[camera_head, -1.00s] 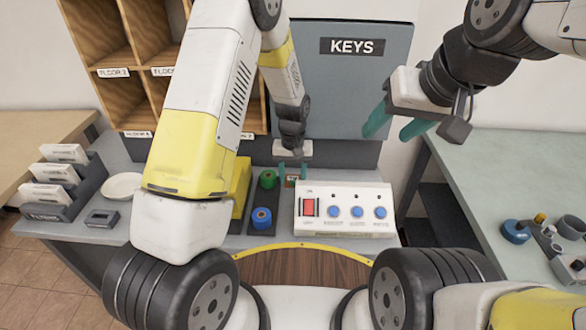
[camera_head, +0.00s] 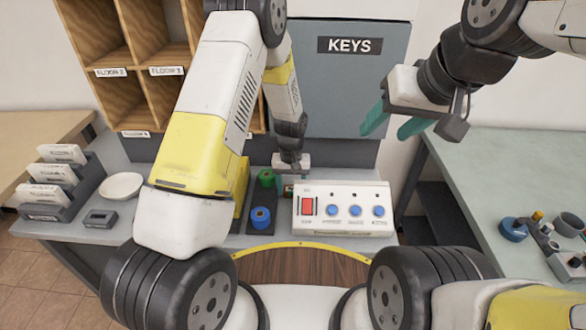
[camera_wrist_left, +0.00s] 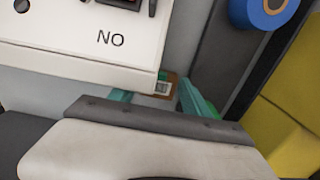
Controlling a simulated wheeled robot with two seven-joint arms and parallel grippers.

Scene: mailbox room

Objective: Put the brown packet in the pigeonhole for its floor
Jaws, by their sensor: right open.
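The brown packet (camera_wrist_left: 168,84) shows as a small brown patch with a pale label between my left fingers in the left wrist view. In the head view it is a small brown bit (camera_head: 288,190) beside the control box, mostly hidden. My left gripper (camera_head: 290,178) points down there, one finger on each side of it; whether the fingers press on it is unclear. The wooden pigeonholes (camera_head: 150,52) stand at the back left, with FLOOR labels, partly hidden by my left arm. My right gripper (camera_head: 391,125) is open and empty, raised in front of the KEYS cabinet.
A white control box (camera_head: 343,226) with a red switch and blue knobs stands right beside my left gripper. Green and blue rolls (camera_head: 261,217) stand on its left. A letter rack (camera_head: 50,185), a white plate (camera_head: 121,186) and a grey KEYS cabinet (camera_head: 345,85) are nearby.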

